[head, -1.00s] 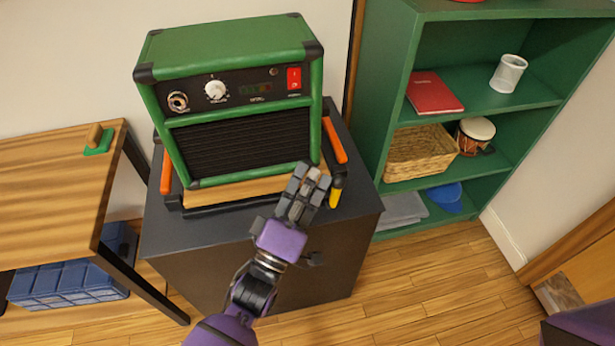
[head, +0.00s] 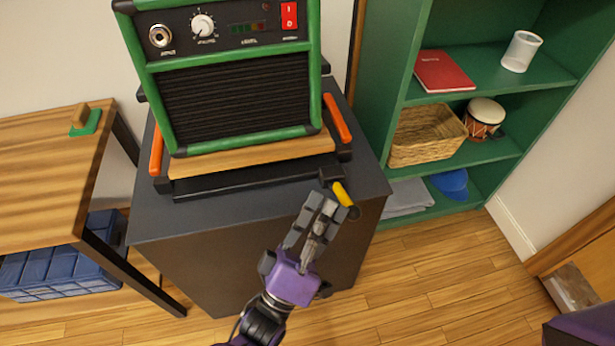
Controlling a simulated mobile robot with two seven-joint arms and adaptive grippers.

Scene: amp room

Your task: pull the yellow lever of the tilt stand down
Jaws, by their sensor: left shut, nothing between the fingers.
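The tilt stand (head: 255,179) sits on a dark cabinet, with a wooden platform, a black base and orange side handles. A green amplifier (head: 235,95) stands on it. The yellow lever (head: 342,193) is at the stand's front right corner and points down and to the right, with a black end. My left gripper (head: 322,203) is shut and empty, with its fingertips just left of and below the yellow lever. I cannot tell whether they touch it. My right gripper is out of view.
The dark cabinet (head: 190,222) has bare top around the stand. A green shelf (head: 372,120) at right holds a red book (head: 443,71), a wicker basket (head: 427,136) and a small drum (head: 484,117). A wooden table (head: 45,180) stands at left. The floor in front is clear.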

